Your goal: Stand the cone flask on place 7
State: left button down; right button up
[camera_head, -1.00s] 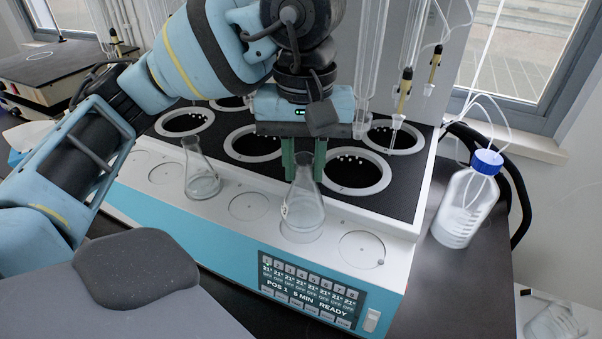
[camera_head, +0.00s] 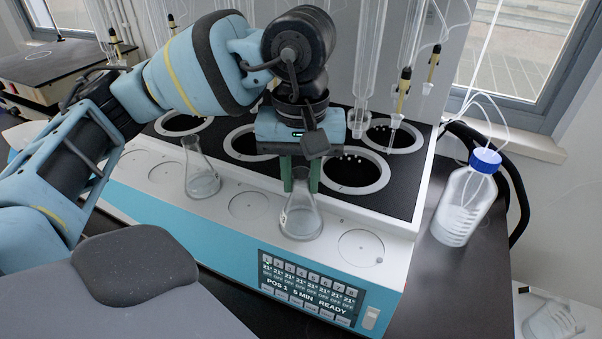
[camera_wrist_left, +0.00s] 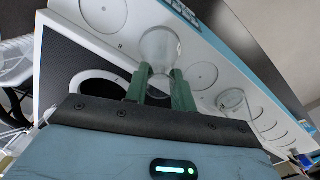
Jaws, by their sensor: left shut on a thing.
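The clear cone flask (camera_head: 301,220) is upright over a round marked place on the white front ledge of the distiller (camera_head: 335,218), between two empty places. Its base appears to rest on the ledge. My left gripper (camera_head: 301,184) is above it, with its green fingers shut on the neck. The wrist view also shows the flask (camera_wrist_left: 160,47) between the fingers (camera_wrist_left: 161,82). My right gripper is not in view.
A second cone flask (camera_head: 202,178) stands two places to the left. An empty place (camera_head: 361,248) lies to the right, another (camera_head: 249,206) to the left. Glass tubes (camera_head: 364,80) hang behind the gripper. A blue-capped bottle (camera_head: 466,205) stands right of the distiller.

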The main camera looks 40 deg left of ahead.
pick_arm(q)
jog(key=c, duration=1.2)
grip_release()
jog(key=shift+f, duration=0.1)
jog(key=shift+o, duration=0.2)
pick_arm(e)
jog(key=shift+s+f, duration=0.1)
pick_arm(q)
notch_tip(320, 180, up, 12)
jog(key=p, duration=0.2)
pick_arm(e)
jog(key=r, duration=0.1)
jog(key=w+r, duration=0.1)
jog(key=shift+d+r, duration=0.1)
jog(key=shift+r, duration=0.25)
